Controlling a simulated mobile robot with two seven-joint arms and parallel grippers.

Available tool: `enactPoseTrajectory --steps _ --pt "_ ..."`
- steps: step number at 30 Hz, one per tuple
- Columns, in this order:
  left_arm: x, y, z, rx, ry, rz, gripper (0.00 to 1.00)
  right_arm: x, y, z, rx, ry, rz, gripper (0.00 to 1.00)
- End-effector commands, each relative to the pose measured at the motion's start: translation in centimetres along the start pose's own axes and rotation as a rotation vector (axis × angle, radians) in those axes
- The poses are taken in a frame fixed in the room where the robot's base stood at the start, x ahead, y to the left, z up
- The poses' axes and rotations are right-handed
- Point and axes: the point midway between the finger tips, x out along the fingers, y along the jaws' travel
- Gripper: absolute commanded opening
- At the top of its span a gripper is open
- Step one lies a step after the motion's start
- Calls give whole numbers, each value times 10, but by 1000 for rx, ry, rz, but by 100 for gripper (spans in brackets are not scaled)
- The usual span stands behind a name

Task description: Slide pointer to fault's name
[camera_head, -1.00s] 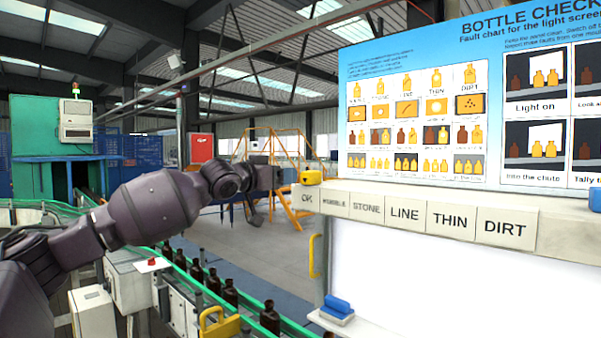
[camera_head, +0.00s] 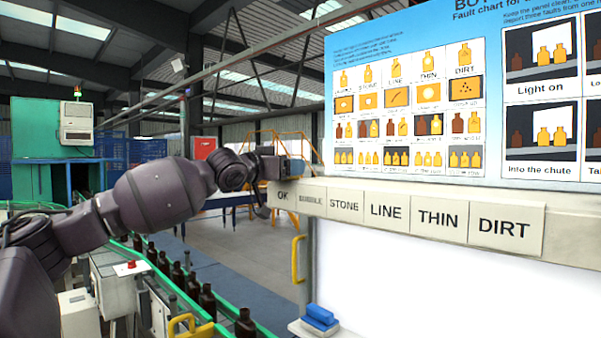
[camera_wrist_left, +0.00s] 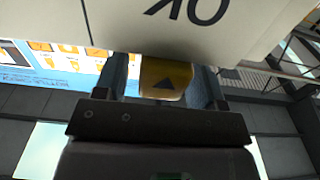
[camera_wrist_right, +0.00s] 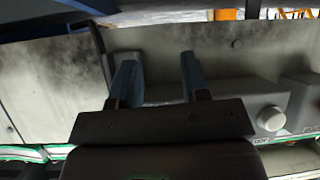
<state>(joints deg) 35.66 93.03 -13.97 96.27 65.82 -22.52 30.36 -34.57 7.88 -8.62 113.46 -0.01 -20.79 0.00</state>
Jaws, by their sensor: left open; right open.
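The yellow pointer (camera_wrist_left: 166,82), marked with a dark triangle, sits at the edge of the label strip by the OK label. In the left wrist view it lies between the two fingers of my left gripper (camera_wrist_left: 163,85), which is open around it; contact cannot be told. In the head view my left gripper (camera_head: 290,168) is at the strip's left end and hides the pointer. The strip reads OK (camera_head: 283,196), BUBBLE (camera_head: 311,201), STONE (camera_head: 344,206), LINE (camera_head: 386,212), THIN (camera_head: 438,220) and DIRT (camera_head: 504,229). My right gripper (camera_wrist_right: 158,85) is open and empty.
The blue fault chart (camera_head: 345,90) stands behind the strip. A white lit panel (camera_head: 420,285) lies below it, with a blue block (camera_head: 320,314) at its lower left. Brown bottles (camera_head: 208,300) line the conveyor at left. A grey machine surface (camera_wrist_right: 225,60) fills the right wrist view.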

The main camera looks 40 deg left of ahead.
Motion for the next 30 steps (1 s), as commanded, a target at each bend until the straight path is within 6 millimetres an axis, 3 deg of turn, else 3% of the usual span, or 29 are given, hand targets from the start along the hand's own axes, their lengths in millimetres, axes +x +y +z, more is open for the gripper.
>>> enactPoseTrajectory --steps 13,26,30 --pt "-2 0 -1 1 0 -2 64 2 0 0 -3 3 -1 43" --pt "-2 0 0 1 0 -2 0 -1 2 5 -6 -6 1 43" --pt "-2 1 0 0 0 -2 0 0 2 5 -6 -6 1 43"
